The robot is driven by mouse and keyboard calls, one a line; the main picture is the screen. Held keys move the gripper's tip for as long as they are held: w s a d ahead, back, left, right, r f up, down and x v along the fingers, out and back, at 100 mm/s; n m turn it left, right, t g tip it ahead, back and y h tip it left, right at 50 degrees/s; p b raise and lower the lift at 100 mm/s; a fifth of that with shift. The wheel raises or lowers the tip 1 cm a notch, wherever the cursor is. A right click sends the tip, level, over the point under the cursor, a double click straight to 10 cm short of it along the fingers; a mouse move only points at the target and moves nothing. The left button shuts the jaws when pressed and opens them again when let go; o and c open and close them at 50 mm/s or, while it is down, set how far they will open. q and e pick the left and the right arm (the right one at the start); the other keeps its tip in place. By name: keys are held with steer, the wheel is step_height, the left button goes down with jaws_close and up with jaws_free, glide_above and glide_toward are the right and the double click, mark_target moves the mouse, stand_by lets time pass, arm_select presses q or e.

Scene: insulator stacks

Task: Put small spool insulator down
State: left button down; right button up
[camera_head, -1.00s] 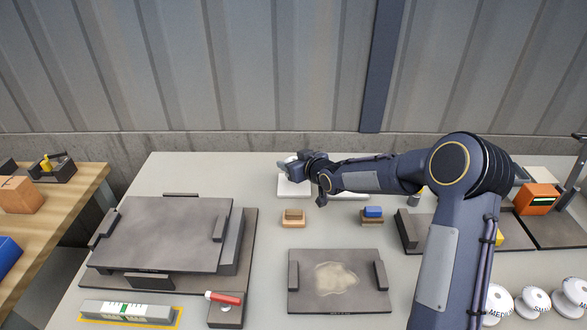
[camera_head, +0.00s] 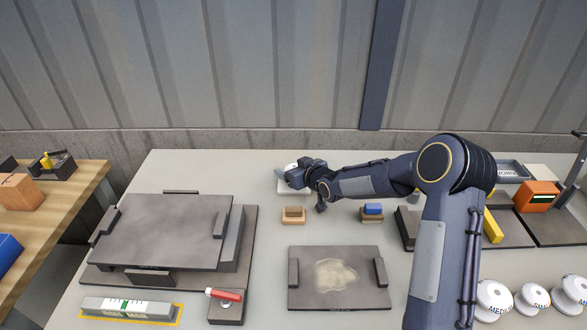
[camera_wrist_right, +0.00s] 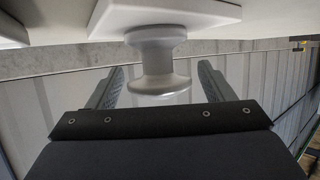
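The small spool insulator (camera_wrist_right: 158,62) is white and stands against a white plate (camera_wrist_right: 200,14) in the right wrist view, where the picture is upside down. My right gripper (camera_wrist_right: 160,85) is open, one finger on each side of the spool, with gaps visible between. In the head view my right gripper (camera_head: 288,177) is over the back of the table at the white plate (camera_head: 282,188), and it hides most of the spool. A little white shows just above the gripper. My left gripper is not in view.
Wooden blocks, one (camera_head: 293,215) plain and one (camera_head: 372,214) with a blue top, sit in front of the plate. A dusty dark plate (camera_head: 310,295) and a large grey slab (camera_head: 165,230) lie nearer. Several white spools (camera_head: 494,300) stand at right. A corrugated wall is behind.

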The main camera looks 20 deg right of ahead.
steer(key=shift+r+p, duration=0.25)
steer(key=shift+p, duration=0.1)
steer(key=s+d+r+m+g+h+b, duration=0.1)
steer(key=s+d+r, duration=0.15)
steer(key=s, duration=0.55)
steer(key=s+d+r+m+g+h, duration=0.15)
steer(key=s+r, duration=0.25)
steer(key=s, duration=0.5)
steer(key=s+d+r+m+g+h+b, duration=0.1)
steer(key=s+d+r, duration=0.15)
steer(key=s, duration=0.55)
steer(key=s+a+m+g+y, duration=0.1)
steer(key=s+a+g, duration=0.1)
steer(key=s, duration=0.8)
steer(key=s+a+f+g+y, duration=0.1)
steer(key=s+a+g+y, duration=0.1)
steer(key=s, duration=0.8)
steer(key=shift+s+a+f+m, duration=0.25)
steer(key=shift+s+a+m, duration=0.1)
steer(key=shift+a, duration=0.5)
